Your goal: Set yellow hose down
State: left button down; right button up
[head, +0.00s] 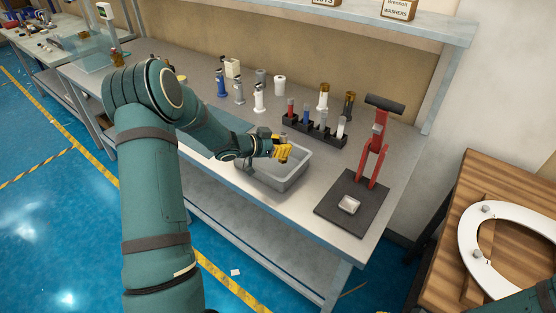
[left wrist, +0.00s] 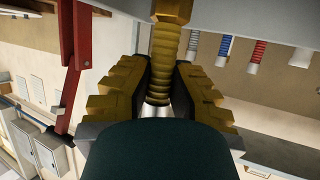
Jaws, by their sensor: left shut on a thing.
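My left gripper (head: 283,150) is above the grey bin (head: 306,171) on the bench. In the left wrist view its yellow fingers (left wrist: 160,93) are closed on both sides of the ribbed yellow hose (left wrist: 165,55). One end of the hose shows a wider brass-coloured fitting. In the head view the hose is mostly hidden by the gripper and cannot be told apart from the yellow fingers. My right gripper is not clearly in view.
A black rack (head: 313,132) with red, blue, grey and white-ended hoses stands behind the bin. A red press (head: 374,150) on a dark base is to the right. Bottles and cylinders, including a white one (head: 280,85), stand behind.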

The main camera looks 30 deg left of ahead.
pick_arm(q)
jog(key=shift+f+b, duration=0.4)
jog(key=shift+f, duration=1.8)
jog(key=shift+f, duration=0.1)
jog(key=shift+f, duration=0.15)
jog(key=c, duration=1)
grip_release()
jog(key=shift+c, duration=0.2)
jog(key=shift+s+a+r, duration=0.2)
jog(key=shift+r, duration=0.1)
jog(key=p+v, duration=0.1)
jog(key=v, duration=1)
jog(key=shift+s, duration=0.25)
